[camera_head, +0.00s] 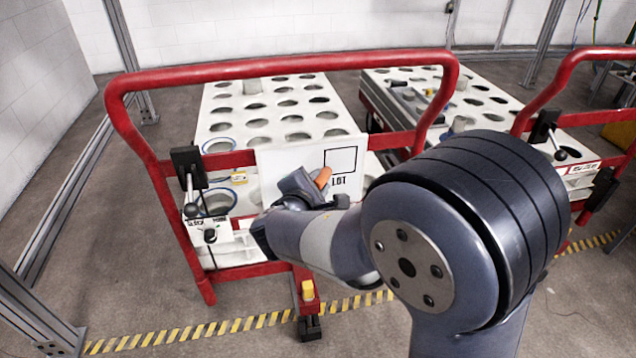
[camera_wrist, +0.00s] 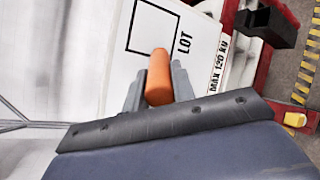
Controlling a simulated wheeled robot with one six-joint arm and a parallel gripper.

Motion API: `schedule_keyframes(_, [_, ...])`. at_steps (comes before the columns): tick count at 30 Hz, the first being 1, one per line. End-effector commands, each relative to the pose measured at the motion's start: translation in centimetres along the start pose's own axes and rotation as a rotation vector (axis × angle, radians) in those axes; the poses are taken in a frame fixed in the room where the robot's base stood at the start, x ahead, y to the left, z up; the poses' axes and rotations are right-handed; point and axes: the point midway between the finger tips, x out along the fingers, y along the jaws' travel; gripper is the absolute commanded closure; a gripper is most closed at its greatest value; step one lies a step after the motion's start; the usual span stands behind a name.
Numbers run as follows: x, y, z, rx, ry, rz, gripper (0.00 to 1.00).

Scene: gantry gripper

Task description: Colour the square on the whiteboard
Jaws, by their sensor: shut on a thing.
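The whiteboard (camera_head: 290,160) is a white panel fixed upright on the front of a red-framed cart. It bears a black-outlined square (camera_head: 340,161) with a white inside and the letters LOT below it. The board (camera_wrist: 204,55) also shows in the wrist view, with the square (camera_wrist: 152,25) at the top, cut off by the frame edge. My gripper (camera_wrist: 157,88) is shut on an orange marker (camera_wrist: 158,75), which points towards the square's lower edge. The orange marker (camera_head: 323,178) also shows in the head view, just below and left of the square. Whether its tip touches the board is unclear.
The cart's red handle frame (camera_head: 290,65) surrounds the board. A white rack with round holes (camera_head: 222,95) lies behind it. A second cart (camera_head: 475,95) stands to the right. Yellow-black floor tape (camera_head: 215,329) runs in front.

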Motion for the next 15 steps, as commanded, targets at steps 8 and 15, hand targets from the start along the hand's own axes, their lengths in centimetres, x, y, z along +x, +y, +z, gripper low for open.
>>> schedule_keyframes(8, [0.45,0.29,-0.14,0.0,0.0,0.0,0.98])
schedule_keyframes(15, [0.84,0.52,-0.25,0.0,0.0,0.0,0.98])
